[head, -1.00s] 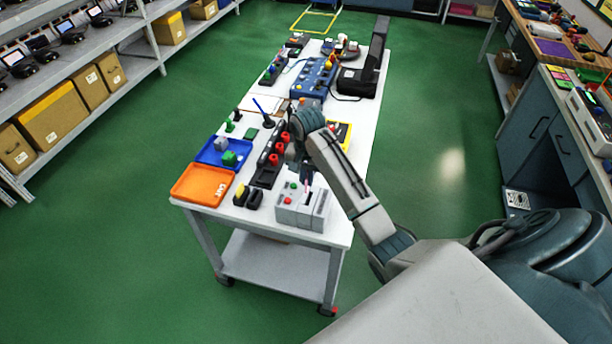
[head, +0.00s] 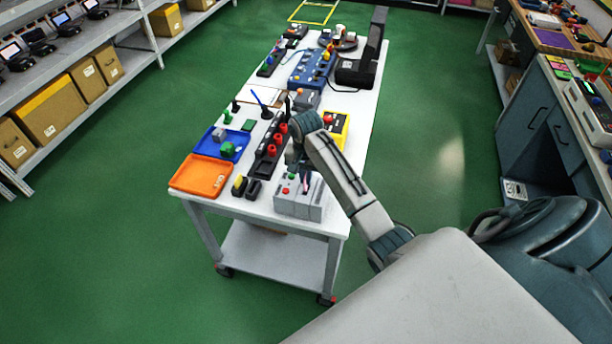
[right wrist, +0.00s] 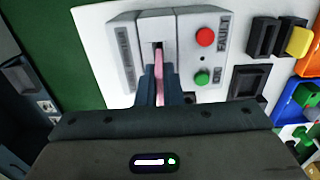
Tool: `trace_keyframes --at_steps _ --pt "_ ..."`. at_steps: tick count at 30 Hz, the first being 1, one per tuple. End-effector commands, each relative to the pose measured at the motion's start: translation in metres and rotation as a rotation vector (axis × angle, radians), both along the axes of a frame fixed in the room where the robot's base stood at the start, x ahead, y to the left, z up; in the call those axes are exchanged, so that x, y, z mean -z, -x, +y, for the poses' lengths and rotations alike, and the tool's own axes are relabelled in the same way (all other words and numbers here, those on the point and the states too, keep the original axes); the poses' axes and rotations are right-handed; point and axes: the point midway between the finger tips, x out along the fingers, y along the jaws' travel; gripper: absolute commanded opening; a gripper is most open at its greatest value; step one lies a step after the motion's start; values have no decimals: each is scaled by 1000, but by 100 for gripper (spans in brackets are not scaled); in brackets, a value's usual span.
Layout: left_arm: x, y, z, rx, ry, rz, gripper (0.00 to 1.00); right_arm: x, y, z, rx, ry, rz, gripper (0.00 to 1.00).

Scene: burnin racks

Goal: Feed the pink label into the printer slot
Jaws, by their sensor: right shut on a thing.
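The printer (head: 298,200) is a grey box with a red and a green button, at the near end of the white table. In the right wrist view the printer (right wrist: 184,32) shows a dark slot at the top middle. My right gripper (right wrist: 160,90) is shut on the pink label (right wrist: 159,66), a thin upright strip between its fingers. The label's far end is at or just over the slot; I cannot tell how deep it is. In the head view my right gripper (head: 303,180) is just above the printer. My left gripper is not in view.
On the white table (head: 240,205), an orange tray (head: 200,176), a blue tray (head: 235,139) and a black strip with red knobs (head: 268,155) lie left of the printer. A yellow box (head: 337,124) stands behind the arm. Green floor surrounds the table.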

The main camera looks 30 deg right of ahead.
Motion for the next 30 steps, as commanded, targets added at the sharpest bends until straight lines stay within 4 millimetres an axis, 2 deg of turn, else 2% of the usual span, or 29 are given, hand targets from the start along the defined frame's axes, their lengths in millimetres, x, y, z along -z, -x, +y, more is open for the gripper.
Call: trace_keyframes --at_steps 4,16,30 --pt "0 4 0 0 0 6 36 0 0 0 0 0 0 0" --pt "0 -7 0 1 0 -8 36 0 1 0 0 0 0 0" --pt "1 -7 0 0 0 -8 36 8 1 0 0 0 1 0"
